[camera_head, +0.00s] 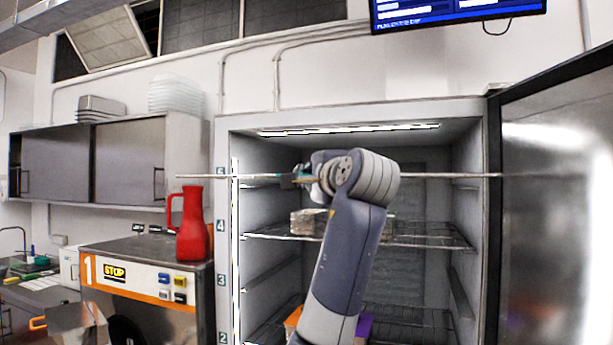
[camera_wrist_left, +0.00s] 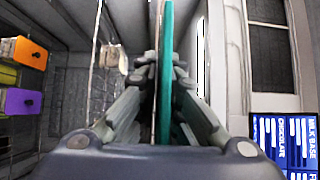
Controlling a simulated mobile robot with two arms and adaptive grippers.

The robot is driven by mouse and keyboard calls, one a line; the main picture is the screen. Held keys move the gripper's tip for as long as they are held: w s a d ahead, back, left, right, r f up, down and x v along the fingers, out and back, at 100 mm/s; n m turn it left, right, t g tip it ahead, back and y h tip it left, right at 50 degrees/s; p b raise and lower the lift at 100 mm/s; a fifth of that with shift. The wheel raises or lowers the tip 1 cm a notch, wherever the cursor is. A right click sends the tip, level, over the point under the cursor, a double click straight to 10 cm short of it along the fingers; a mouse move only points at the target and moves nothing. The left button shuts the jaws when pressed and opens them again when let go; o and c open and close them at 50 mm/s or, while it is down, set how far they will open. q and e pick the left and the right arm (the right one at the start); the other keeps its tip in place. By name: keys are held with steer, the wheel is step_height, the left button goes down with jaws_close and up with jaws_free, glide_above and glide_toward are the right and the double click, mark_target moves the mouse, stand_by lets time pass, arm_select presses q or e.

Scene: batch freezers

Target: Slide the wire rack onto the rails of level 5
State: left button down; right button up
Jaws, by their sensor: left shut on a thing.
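The wire rack (camera_head: 440,175) shows edge-on as a thin, nearly level line in the head view. It spans the cabinet's front at about the height of the level 5 label (camera_head: 220,172). Its left end reaches past the cabinet's left wall and its right end overlaps the door edge. My left gripper (camera_head: 303,177) is shut on the rack near the middle of its span, partly hidden by my wrist. In the left wrist view, a teal strip (camera_wrist_left: 165,70) runs between the gripper fingers (camera_wrist_left: 160,85). The level 5 rails are hard to make out. My right gripper is out of view.
The freezer cabinet (camera_head: 350,108) is open, its door (camera_head: 555,200) swung out at the right. A level 4 rack (camera_head: 430,240) holds a pale box (camera_head: 305,222). Orange and purple boxes sit lower. A red jug (camera_head: 192,225) stands on a machine (camera_head: 135,252) at left.

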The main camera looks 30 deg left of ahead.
arm_select(q)
steer(key=shift+w+a+r, duration=0.1)
steer(key=shift+w+a, duration=0.1)
steer(key=shift+w, duration=0.7)
steer(key=shift+w+a, duration=0.15)
steer(key=shift+w, duration=0.7)
steer(key=shift+w+a, duration=0.25)
steer(key=shift+w, duration=0.7)
steer(key=shift+w+a, duration=0.25)
steer(key=shift+w, duration=0.75)
steer(key=shift+w+a, duration=0.25)
steer(key=shift+w, duration=0.7)
steer(key=shift+w+a, duration=0.25)
steer(key=shift+w, duration=1)
steer(key=shift+w+a, duration=0.25)
steer(key=shift+w, duration=1)
steer(key=shift+w+a, duration=0.15)
steer(key=shift+w, duration=0.25)
steer(key=shift+a+f, duration=0.2)
